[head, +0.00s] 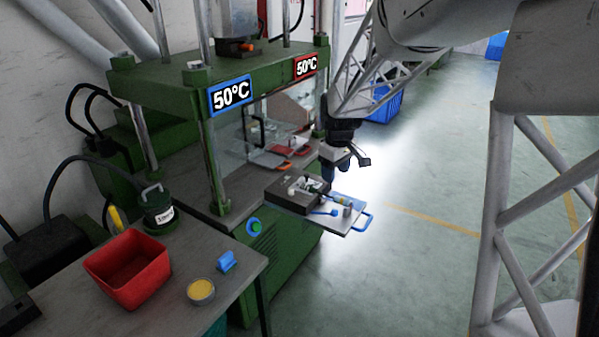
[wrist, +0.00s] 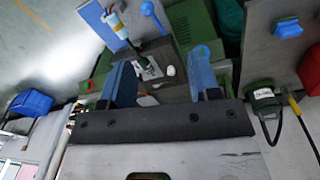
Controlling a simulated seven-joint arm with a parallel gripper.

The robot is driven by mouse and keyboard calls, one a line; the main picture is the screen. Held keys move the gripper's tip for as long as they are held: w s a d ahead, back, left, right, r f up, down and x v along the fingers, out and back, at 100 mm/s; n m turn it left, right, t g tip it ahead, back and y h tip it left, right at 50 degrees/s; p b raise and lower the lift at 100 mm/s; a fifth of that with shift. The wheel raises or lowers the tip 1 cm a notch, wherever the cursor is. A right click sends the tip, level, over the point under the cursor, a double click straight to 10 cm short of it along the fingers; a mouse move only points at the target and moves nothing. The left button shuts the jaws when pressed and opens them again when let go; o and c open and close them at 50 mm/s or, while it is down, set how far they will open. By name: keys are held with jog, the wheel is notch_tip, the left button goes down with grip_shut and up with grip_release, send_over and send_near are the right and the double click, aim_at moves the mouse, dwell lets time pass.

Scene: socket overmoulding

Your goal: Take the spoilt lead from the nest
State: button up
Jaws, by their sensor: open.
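The nest is a dark block (head: 284,194) on the pulled-out tray (head: 334,224) of the green press; it also shows in the wrist view (wrist: 157,48). Small white and green parts (wrist: 148,67) lie in it, probably the lead, but too small to tell its shape or fault. My gripper (head: 334,176) is above the nest's right side in the head view. In the wrist view its two blue fingers (wrist: 161,68) are apart, with the nest seen between them and nothing held. The fingers hide part of the nest.
A blue spoon-like tool (head: 324,212) and a small cylinder (head: 347,210) lie on the tray. A red bin (head: 128,268), a yellow-filled tin (head: 201,291) and a blue block (head: 227,261) stand on the bench. Press posts (head: 212,165) rise left of the nest.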

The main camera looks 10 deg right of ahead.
aim_at(335, 196)
jog(key=w+d+f+n, duration=0.1)
jog(key=w+f, duration=0.2)
jog(key=w, duration=0.1)
jog(key=w+d+f, duration=0.2)
jog(key=w+f, duration=0.2)
jog(key=w+d+f+n, duration=0.1)
jog(key=w+d+f, duration=0.1)
jog(key=w+f, duration=0.1)
jog(key=shift+w+d+f+n+g, duration=0.15)
jog(key=shift+w+f+n+g, duration=0.15)
jog(key=shift+w+f+g, duration=0.15)
jog(key=shift+f, duration=0.1)
jog(key=shift+s+f, duration=0.1)
jog(key=shift+f, duration=1.15)
jog(key=shift+f, duration=0.1)
jog(key=shift+f, duration=2.5)
jog(key=shift+c, duration=0.2)
jog(key=c, duration=1)
